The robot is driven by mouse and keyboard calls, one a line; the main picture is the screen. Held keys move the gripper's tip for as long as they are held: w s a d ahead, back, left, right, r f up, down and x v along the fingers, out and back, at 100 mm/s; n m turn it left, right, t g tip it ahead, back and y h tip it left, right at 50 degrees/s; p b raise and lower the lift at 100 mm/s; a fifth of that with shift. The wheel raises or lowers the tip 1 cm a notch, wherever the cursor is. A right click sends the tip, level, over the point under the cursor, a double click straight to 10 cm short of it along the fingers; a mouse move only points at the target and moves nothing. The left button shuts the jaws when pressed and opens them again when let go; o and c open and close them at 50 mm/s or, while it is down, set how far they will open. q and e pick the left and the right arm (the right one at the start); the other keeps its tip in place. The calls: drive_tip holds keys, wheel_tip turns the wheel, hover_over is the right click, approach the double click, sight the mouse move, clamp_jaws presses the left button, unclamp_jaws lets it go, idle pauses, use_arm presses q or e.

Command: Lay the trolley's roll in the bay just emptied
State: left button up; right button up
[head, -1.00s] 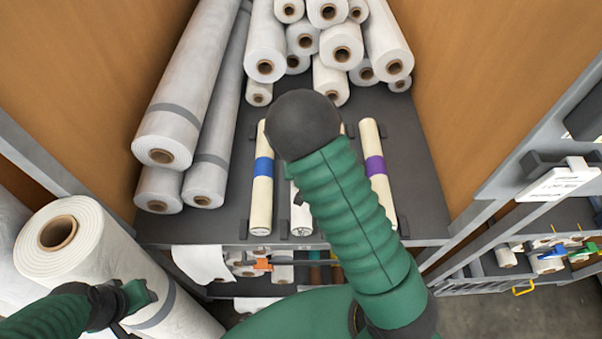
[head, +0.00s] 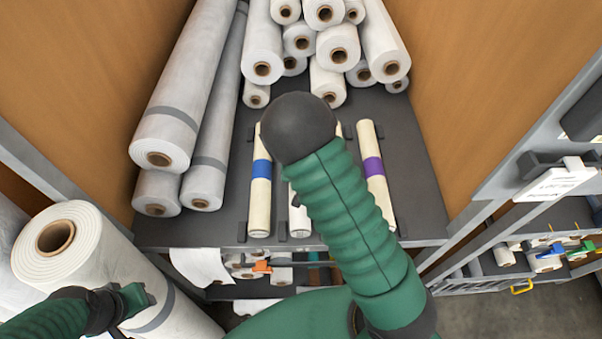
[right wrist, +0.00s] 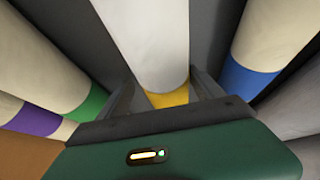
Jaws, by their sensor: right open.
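Slim cream rolls lie between dark chocks on the grey shelf (head: 415,215). The blue-banded roll (head: 260,195) is left and the purple-banded roll (head: 373,170) right; both also show in the right wrist view. Between them, my right arm hides most of a pale roll (head: 299,215). In the right wrist view, the open jaws of my right gripper (right wrist: 163,92) are on either side of a white roll with a yellow band (right wrist: 167,99); contact is unclear. A green-banded roll (right wrist: 92,104) is beside it. My left gripper (head: 138,302) is beside a big white roll. I cannot tell which roll is the trolley's.
Large white rolls (head: 340,48) are stacked behind the slim rolls. Long wrapped rolls (head: 180,110) lean at left, and the big white roll (head: 85,245) stands front left. Wooden walls (head: 490,80) close both sides. Lower shelves hold smaller rolls (head: 545,264).

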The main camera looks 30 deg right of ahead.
drive_tip(key=v, duration=0.5)
drive_tip(key=shift+w+a+r+b, duration=0.1)
drive_tip(key=shift+r+b, duration=0.3)
drive_tip(key=p+v, duration=0.1)
drive_tip(key=v, duration=0.5)
drive_tip(key=shift+s+r, duration=0.15)
drive_tip(key=shift+s, duration=0.15)
drive_tip(key=s+a+n, duration=0.1)
drive_tip(key=s+a, duration=0.1)
drive_tip(key=s+a+n+g+y, duration=0.1)
drive_tip(key=s+a, duration=0.1)
drive_tip(key=s+a+n+y, duration=0.1)
drive_tip(key=s+a, duration=0.1)
drive_tip(key=shift+r+g, duration=0.3)
drive_tip(key=shift+r, duration=0.1)
drive_tip(key=s+n, duration=0.1)
drive_tip(key=s+a+r+n, duration=0.1)
drive_tip(key=s, duration=0.1)
drive_tip(key=s+a+n+g+y, duration=0.1)
drive_tip(key=s, duration=0.1)
drive_tip(key=shift+a+r, duration=0.25)
drive_tip(key=shift+r, duration=0.1)
drive_tip(key=b+x, duration=0.3)
drive_tip(key=shift+s+f, duration=0.15)
drive_tip(key=shift+f, duration=0.1)
